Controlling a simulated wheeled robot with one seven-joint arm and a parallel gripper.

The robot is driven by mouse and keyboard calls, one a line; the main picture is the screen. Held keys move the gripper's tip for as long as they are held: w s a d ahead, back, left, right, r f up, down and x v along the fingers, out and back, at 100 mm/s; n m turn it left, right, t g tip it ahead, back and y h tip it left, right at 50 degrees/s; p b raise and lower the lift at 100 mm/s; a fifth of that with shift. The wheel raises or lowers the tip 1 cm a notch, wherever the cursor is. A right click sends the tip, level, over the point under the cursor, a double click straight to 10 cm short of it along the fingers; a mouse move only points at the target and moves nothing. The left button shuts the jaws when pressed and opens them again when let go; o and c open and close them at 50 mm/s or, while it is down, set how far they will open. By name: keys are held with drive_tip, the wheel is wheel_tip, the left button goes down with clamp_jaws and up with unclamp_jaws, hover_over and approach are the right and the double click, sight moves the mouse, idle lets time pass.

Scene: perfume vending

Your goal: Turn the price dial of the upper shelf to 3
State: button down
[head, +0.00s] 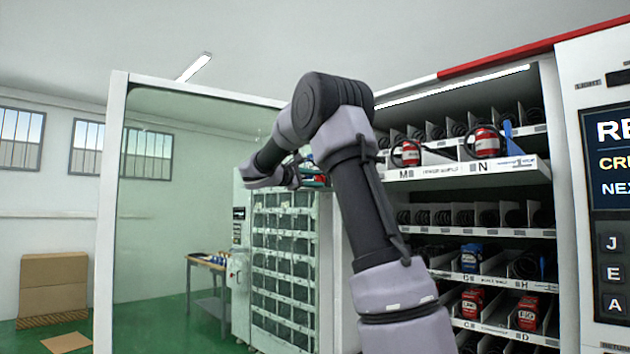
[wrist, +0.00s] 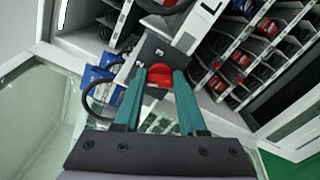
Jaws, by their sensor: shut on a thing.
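The red price dial (wrist: 158,79) sits on a dark plate (wrist: 150,55) with white digits in the wrist view. A 3 shows above the dial, and other digits are partly covered by my fingers. My gripper (wrist: 160,74) has its teal fingers on either side of the dial and is shut on it. Which digit the dial points to cannot be told. In the head view my arm hides the dial, and my gripper's fingers show only in part. The upper shelf (head: 465,172), with M and N on its front strip, sticks out of the vending machine.
Red items (head: 487,142) stand on the upper shelf. Lower shelves hold blue and red boxes (head: 472,303). The open glass door (head: 165,230) stands left of my arm. A black ring-like loop (wrist: 88,100) lies left of my fingers in the wrist view.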

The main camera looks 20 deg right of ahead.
drive_tip(key=m, duration=0.3)
drive_tip(key=shift+f+m, duration=0.15)
drive_tip(key=shift+m, duration=0.25)
drive_tip(key=m, duration=0.4)
drive_tip(key=shift+m, duration=0.3)
drive_tip(key=shift+w+f+m, duration=0.1)
drive_tip(key=shift+m, duration=2)
drive_tip(key=shift+f+m, duration=0.1)
drive_tip(key=shift+m, duration=2)
drive_tip(key=shift+c, duration=2.4)
unclamp_jaws()
drive_tip(key=shift+a, duration=0.1)
drive_tip(key=v, duration=1)
drive_tip(key=shift+a, duration=0.35)
